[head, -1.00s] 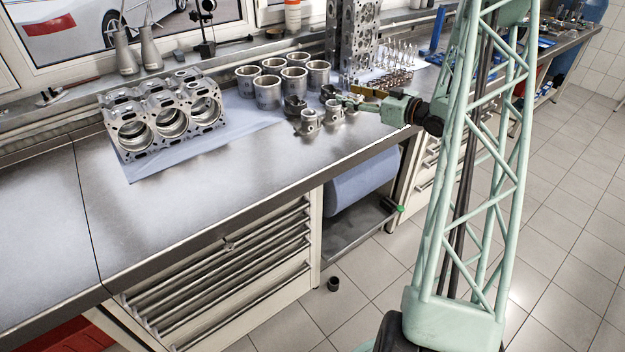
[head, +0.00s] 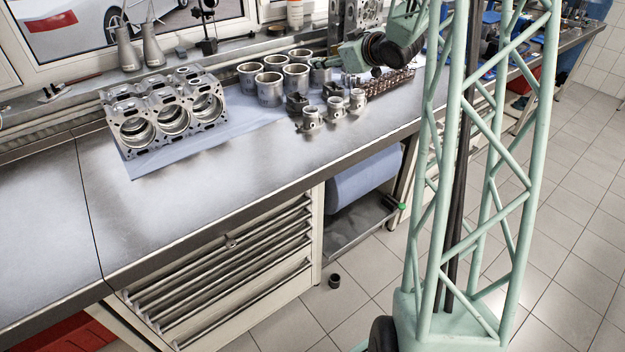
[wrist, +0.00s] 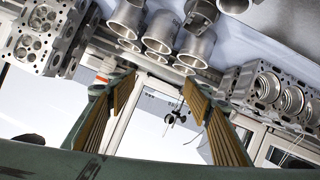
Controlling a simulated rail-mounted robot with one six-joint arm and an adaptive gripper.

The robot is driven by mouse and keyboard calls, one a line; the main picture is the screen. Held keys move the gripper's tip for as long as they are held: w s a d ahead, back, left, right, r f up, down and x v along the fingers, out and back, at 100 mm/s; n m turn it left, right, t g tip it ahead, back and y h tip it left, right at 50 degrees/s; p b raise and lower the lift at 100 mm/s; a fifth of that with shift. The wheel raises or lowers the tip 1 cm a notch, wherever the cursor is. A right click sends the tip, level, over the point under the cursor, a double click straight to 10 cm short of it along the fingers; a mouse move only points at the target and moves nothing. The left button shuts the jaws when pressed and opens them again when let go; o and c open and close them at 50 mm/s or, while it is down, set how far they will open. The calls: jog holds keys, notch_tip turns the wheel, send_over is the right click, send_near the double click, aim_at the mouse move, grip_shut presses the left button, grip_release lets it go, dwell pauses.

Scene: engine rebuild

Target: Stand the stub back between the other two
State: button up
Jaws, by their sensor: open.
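Three small silver metal stubs stand in a diagonal row on the bench in the head view: a left one (head: 310,118), a middle one (head: 335,108) and a right one (head: 357,99). The middle one looks upright, with a gap on each side. My gripper (head: 330,63) is above and behind the row, near the big cylinder liners, and touches none of the stubs. In the wrist view my gripper (wrist: 155,83) is open, with nothing between its tan-lined fingers. That view does not show the three stubs.
Dark blocks (head: 296,103) stand just behind the row. Several cylinder liners (head: 269,88) stand behind them, and an engine block (head: 165,115) lies to the left. Small parts (head: 390,84) stand to the right. The bench front (head: 235,165) is clear. A small dark cylinder (head: 334,281) is on the floor.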

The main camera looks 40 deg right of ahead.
jog(key=s+a+r+m+g+h, duration=0.1)
jog(key=s+a+r+g, duration=0.1)
jog(key=s+a+r, duration=0.65)
jog(key=s+a+r+m+g+h, duration=0.15)
jog(key=s+a+r, duration=0.4)
jog(key=a, duration=0.55)
jog(key=s+a+f+g+y, duration=0.1)
jog(key=s+a+g, duration=0.1)
jog(key=s+a, duration=0.6)
jog(key=s+a+g+y+p, duration=0.1)
jog(key=s+a, duration=0.8)
jog(key=s, duration=1)
jog(key=s+a+f+g+y, duration=0.1)
jog(key=s+a+g, duration=0.2)
jog(key=s+a, duration=0.5)
jog(key=shift+s+a+f+p, duration=0.35)
jog(key=shift+s+a, duration=0.05)
jog(key=shift+s, duration=2.35)
